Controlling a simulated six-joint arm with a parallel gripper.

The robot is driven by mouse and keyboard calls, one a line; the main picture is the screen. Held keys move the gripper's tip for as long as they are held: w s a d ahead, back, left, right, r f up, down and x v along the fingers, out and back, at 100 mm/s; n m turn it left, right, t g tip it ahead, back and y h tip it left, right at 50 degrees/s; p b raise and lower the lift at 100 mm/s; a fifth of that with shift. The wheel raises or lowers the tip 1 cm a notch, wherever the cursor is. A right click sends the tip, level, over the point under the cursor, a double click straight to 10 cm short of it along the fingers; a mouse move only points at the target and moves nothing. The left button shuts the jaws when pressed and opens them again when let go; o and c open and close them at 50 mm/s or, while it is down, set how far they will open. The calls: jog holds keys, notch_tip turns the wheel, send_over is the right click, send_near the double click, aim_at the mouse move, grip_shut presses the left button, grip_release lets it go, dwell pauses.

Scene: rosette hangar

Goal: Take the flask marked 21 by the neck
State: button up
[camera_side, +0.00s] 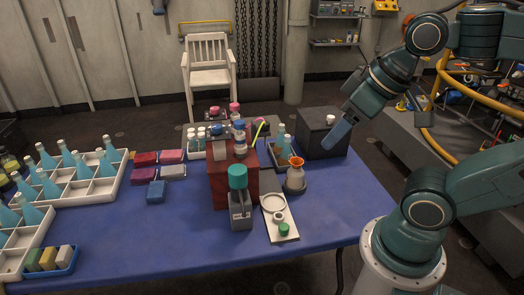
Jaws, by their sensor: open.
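Several clear flasks with pale blue liquid and narrow necks stand in the white compartment trays at the left. One flask (67,154) is in the rear tray (97,190), and another flask (31,209) is in the front tray (12,262). Another blue bottle (281,138) stands near the dark box. No number can be read on any of them, so I cannot tell which is 21.
A red block (222,190) stands mid-table with bottles on it. A teal-capped bottle (240,208) stands before it. Red and grey blocks (145,158), a blue sponge tray (66,262), a scale (282,225) and a dark box (321,137) surround it. The blue cloth (150,235) is bare front-centre.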

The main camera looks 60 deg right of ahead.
jog(key=shift+w, duration=0.1)
jog(key=w+d+r+m+g, duration=0.2)
jog(key=w+d+m, duration=0.3)
jog(key=w, duration=0.6)
jog(key=m+g, duration=0.4)
jog(key=m, duration=0.6)
send_over(288, 136)
notch_tip(288, 136, down, 21)
jog(key=shift+d+f, duration=0.1)
notch_tip(288, 136, down, 8)
jog(key=shift+r, duration=0.15)
jog(key=shift+f, duration=0.45)
